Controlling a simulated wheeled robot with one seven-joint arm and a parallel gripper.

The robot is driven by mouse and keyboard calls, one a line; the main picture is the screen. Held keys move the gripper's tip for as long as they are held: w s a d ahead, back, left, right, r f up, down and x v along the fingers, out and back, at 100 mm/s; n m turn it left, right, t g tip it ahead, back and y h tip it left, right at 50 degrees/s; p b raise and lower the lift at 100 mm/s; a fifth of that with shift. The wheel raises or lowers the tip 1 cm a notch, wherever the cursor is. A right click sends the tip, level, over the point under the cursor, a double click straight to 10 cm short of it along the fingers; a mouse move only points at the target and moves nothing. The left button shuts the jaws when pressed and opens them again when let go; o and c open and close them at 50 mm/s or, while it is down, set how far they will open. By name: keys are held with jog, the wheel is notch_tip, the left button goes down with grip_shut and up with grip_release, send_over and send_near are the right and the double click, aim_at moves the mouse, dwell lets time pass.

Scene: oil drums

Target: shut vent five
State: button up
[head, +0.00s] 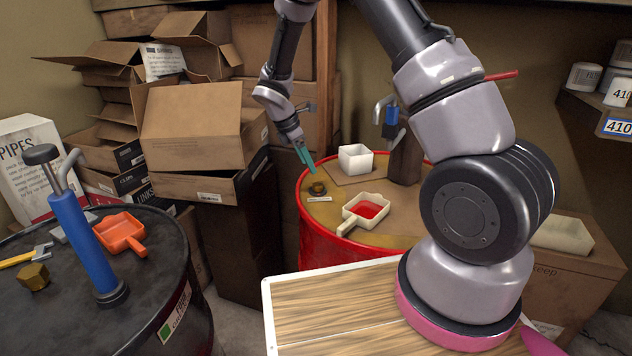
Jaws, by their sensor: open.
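A small dark brass fitting (317,188) sits on the top of the red drum (316,228), near its left rim. A small pale label lies just in front of it; its writing is too small to read, so I cannot tell whether this is vent five. My gripper (307,163) has teal fingers pointing down and to the right. It is above and slightly left of the fitting, apart from it, open and empty. Another brass fitting (33,277) is on the black drum (110,300) at left.
A white scoop with red liquid (366,209), a white open box (356,158) and a brown block share the red drum top. The black drum bears a blue hand pump (80,240), an orange scoop (121,234) and tools. Cardboard boxes (195,130) are stacked behind.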

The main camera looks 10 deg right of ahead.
aim_at(318, 184)
jog(key=x, duration=0.8)
jog(key=shift+f, duration=0.2)
grip_shut()
